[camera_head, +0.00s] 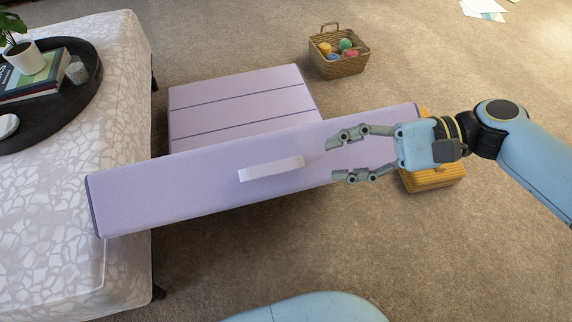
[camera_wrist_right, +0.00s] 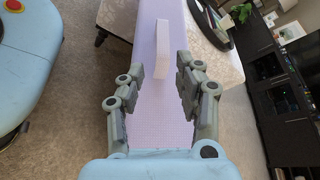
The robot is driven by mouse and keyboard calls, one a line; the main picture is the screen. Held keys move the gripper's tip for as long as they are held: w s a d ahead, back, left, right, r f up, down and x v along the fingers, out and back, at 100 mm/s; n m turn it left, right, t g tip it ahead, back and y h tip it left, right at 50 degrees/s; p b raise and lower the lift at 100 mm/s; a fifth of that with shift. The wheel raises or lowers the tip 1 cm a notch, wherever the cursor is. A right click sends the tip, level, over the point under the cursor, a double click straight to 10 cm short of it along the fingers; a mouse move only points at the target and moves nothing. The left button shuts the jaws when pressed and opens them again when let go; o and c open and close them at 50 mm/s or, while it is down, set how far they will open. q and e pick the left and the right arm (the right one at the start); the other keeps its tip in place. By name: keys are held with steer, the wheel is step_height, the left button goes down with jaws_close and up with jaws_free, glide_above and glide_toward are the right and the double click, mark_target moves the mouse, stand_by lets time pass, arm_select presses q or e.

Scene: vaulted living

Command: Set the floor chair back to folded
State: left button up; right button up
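The lilac floor chair has a flat seat section (camera_head: 240,105) with dark seam lines lying on the carpet. Its long panel (camera_head: 200,197) stands up from the near side of the seat and carries a pale strap handle (camera_head: 271,169). The handle also shows in the right wrist view (camera_wrist_right: 162,49), beyond the fingertips. My right gripper (camera_head: 340,158) is open and empty. Its fingers point left toward the handle and are apart from it, in front of the panel. In the right wrist view the open fingers (camera_wrist_right: 157,90) frame the lilac panel. My left gripper is not in view.
A white patterned ottoman (camera_head: 120,60) on the left bears a dark tray (camera_head: 88,85) with books and a plant. A basket of yarn balls (camera_head: 340,65) stands behind the chair. A yellow woven box (camera_head: 440,176) is below my right wrist. Carpet is clear in front.

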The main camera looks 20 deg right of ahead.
mark_target(288, 166)
steer(key=b+x, duration=0.2)
steer(key=x, duration=0.7)
steer(key=shift+w+a+b, duration=0.2)
steer(key=shift+b, duration=0.1)
steer(key=shift+w+a, duration=0.15)
steer(key=shift+a, duration=0.35)
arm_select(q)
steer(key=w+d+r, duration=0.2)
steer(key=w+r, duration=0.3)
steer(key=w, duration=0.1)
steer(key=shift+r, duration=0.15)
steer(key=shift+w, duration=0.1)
arm_select(e)
jaws_close()
